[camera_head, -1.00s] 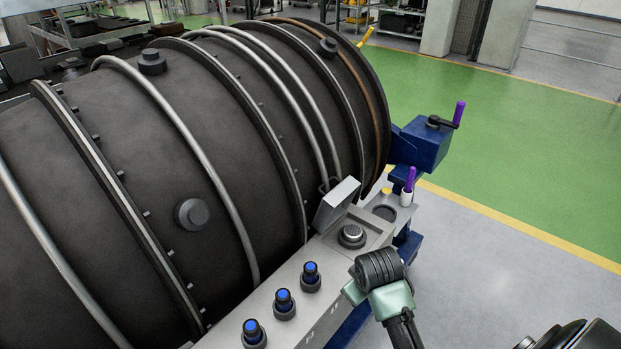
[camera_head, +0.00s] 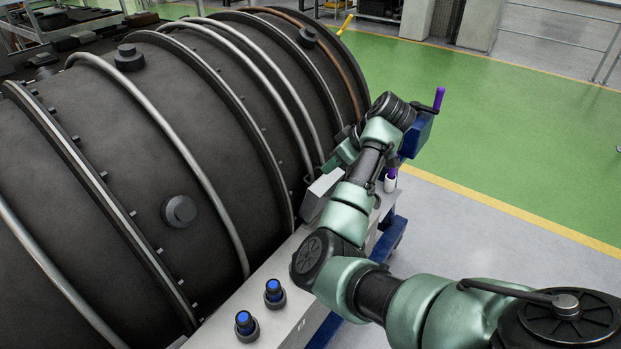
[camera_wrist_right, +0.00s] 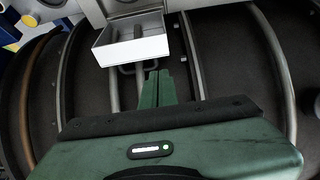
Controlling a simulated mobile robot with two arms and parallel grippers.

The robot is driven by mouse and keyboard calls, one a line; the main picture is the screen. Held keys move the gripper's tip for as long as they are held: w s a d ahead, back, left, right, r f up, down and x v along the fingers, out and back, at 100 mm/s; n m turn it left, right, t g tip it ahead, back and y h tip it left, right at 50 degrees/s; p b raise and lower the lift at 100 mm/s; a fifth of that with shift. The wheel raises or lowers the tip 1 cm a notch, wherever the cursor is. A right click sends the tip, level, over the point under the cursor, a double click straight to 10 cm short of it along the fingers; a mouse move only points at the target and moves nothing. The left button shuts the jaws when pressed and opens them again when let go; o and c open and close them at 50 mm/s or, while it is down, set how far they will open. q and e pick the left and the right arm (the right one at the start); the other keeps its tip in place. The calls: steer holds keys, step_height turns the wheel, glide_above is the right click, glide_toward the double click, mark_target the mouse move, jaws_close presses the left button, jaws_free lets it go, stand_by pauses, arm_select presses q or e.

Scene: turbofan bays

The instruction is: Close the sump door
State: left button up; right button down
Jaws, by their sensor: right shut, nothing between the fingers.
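The sump door (camera_head: 318,196) is a light grey, shallow box-shaped lid standing raised at the far end of the grey housing beside the engine. My right arm covers much of it and the filler area in the head view. In the right wrist view the door (camera_wrist_right: 133,48) shows as a pale open-faced box, with a bent-bar handle below it. My right gripper (camera_head: 328,168) is shut and empty, at the engine side of the door. Its fingers also show in the right wrist view (camera_wrist_right: 156,88), just below the door; contact cannot be told. My left gripper is out of view.
The dark ribbed engine casing (camera_head: 120,190) fills the left. Blue-topped fittings (camera_head: 273,291) stand on the housing's near part. A blue stand bracket with a purple handle (camera_head: 439,97) is beyond my wrist. The floor at right is clear.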

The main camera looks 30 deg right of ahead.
mark_target(311, 186)
steer(key=p+x, duration=0.1)
steer(key=x, duration=0.1)
steer(key=p+x, duration=0.1)
steer(key=x, duration=0.2)
steer(key=p+x, duration=0.1)
steer(key=x, duration=0.2)
steer(key=shift+w+a, duration=0.3)
steer(key=shift+w, duration=0.1)
steer(key=shift+w+a+f, duration=0.1)
steer(key=shift+w+f, duration=0.2)
steer(key=shift+f, duration=0.2)
